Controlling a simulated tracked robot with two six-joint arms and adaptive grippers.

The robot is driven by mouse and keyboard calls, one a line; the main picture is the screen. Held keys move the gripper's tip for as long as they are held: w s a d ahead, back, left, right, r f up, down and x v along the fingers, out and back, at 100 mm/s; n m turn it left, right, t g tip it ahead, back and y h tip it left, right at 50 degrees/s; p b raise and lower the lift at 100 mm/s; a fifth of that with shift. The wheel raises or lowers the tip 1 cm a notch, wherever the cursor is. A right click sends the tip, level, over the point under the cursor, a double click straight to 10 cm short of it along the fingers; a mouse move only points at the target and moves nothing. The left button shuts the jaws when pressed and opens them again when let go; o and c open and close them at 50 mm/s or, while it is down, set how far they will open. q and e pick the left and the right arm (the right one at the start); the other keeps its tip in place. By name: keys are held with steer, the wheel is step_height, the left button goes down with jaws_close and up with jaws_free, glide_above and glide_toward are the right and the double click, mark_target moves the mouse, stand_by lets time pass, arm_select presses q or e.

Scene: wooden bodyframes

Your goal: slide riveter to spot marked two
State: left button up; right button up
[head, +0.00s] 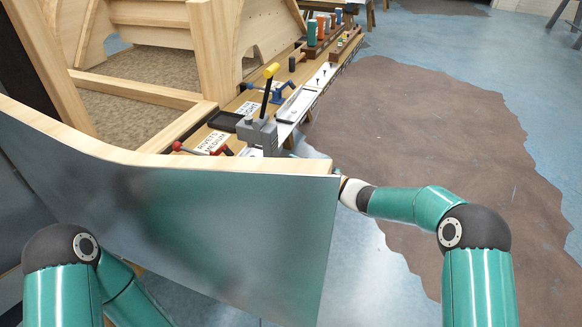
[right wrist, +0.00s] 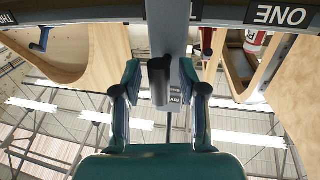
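In the right wrist view, a grey upright body with a black rounded end (right wrist: 159,80), which looks like the riveter, hangs from a dark rail (right wrist: 95,12). The rail's ONE label (right wrist: 282,15) is upside down at right, and a cut-off label starting THR (right wrist: 8,18) is at left. No label reading two is visible. My right gripper (right wrist: 160,92) has its fingers apart on both sides of the black end, with gaps showing. In the head view my right arm reaches behind a metal-faced panel (head: 230,235), which hides its gripper. My left gripper is out of sight.
The panel's wooden edge crosses in front of a bench. On the bench are a grey lever tool with a yellow tip (head: 262,132), a MEDIUM rivets label (head: 212,143) and several coloured cylinders. A wooden frame (head: 215,60) stands behind. Floor at right is clear.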

steer(key=shift+d, duration=0.1)
steer(key=shift+s+d, duration=0.1)
steer(key=shift+d, duration=0.15)
steer(key=v, duration=1.1)
steer(key=shift+s, duration=0.15)
